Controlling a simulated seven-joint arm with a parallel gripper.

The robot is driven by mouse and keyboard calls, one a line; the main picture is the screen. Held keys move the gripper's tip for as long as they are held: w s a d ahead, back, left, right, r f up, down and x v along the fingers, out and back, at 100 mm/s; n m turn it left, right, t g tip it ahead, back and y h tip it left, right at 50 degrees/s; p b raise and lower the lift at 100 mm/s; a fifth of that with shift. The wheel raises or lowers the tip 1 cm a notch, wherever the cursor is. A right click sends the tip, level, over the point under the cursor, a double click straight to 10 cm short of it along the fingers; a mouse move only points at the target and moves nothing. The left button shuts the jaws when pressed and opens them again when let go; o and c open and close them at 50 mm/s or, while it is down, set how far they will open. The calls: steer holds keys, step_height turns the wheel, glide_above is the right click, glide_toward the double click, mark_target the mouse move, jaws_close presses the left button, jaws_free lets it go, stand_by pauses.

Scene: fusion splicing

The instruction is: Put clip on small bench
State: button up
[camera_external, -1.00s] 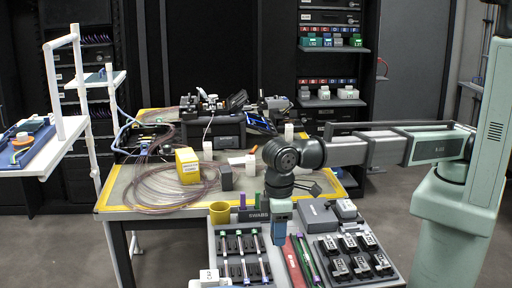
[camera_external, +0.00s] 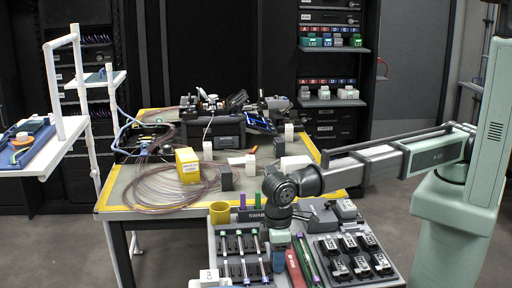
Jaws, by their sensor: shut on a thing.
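My gripper (camera_external: 281,244) points down over the grey tray (camera_external: 218,234) at the front of the table, just right of its left rack. It is shut on a clip, but the clip is too small and too covered to make out clearly. In the rack, several slender clips (camera_external: 241,243) with green, white and purple parts lie in rows. Several black clip-like pieces (camera_external: 350,255) sit in the tray's right part. A small white-framed bench (camera_external: 50,163) stands at the far left, with a blue tray on it. I cannot tell for certain which surface is the small bench.
Red (camera_external: 296,268) and green bars lie right of my gripper. Grey boxes (camera_external: 318,217) stand close behind my gripper.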

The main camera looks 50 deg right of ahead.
steer(key=shift+f, duration=0.15)
steer(key=o, duration=1)
steer(key=shift+r, duration=0.2)
step_height(320, 180, up, 12)
steer(key=shift+o, duration=0.4)
